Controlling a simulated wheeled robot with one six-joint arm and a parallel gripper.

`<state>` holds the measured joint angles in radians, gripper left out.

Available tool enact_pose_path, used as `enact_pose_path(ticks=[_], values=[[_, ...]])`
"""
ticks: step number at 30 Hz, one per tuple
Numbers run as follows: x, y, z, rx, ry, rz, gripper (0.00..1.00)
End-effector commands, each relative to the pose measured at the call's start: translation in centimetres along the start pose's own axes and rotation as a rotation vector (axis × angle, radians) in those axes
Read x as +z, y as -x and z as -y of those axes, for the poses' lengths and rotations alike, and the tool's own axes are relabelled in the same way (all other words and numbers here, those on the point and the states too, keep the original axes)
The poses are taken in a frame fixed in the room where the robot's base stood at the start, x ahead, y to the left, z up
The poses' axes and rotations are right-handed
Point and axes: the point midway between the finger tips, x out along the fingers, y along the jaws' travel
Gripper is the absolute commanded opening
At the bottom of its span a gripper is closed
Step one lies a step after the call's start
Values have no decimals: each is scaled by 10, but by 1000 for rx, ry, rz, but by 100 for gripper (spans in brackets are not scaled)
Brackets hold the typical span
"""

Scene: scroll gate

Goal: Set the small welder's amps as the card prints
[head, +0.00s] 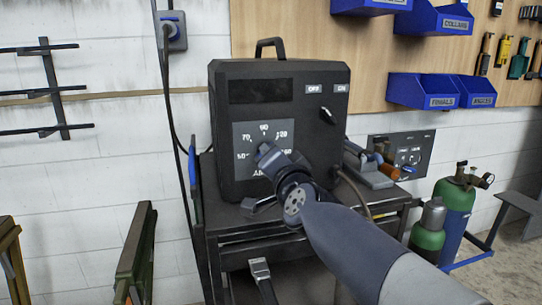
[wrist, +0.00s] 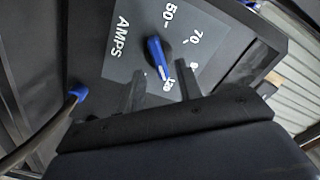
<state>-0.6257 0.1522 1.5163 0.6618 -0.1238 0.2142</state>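The small welder (head: 222,130) is a black box with a top handle on a dark cart. Its grey dial panel (head: 244,134) has white numbers in an arc and AMPS below; it also fills the top of the wrist view (wrist: 120,62). The blue knob (wrist: 156,50) has a white pointer line, which points down in the wrist view toward a mark that seems to read 120. My gripper (wrist: 160,72) is open in front of the dial, a finger on each side of the knob's lower end. I cannot tell whether they touch. No readable card shows.
An OFF/ON switch (head: 327,116) sits at the welder's upper right. Cables hang from a wall socket (head: 172,31) at left. Tools (head: 372,170) lie right of the welder. Gas cylinders (head: 456,205) stand at right. Blue bins (head: 422,91) hang on the board.

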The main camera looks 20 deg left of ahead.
Motion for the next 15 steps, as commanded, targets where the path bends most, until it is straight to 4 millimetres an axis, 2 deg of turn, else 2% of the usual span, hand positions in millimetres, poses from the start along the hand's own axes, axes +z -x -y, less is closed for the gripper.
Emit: enact_pose_path(ticks=[3, 9, 15], values=[[-1, 24, 2, -2, 0, -1, 34], [-1, 57, 2, -1, 0, 1, 34], [0, 78, 1, 0, -1, 0, 34]])
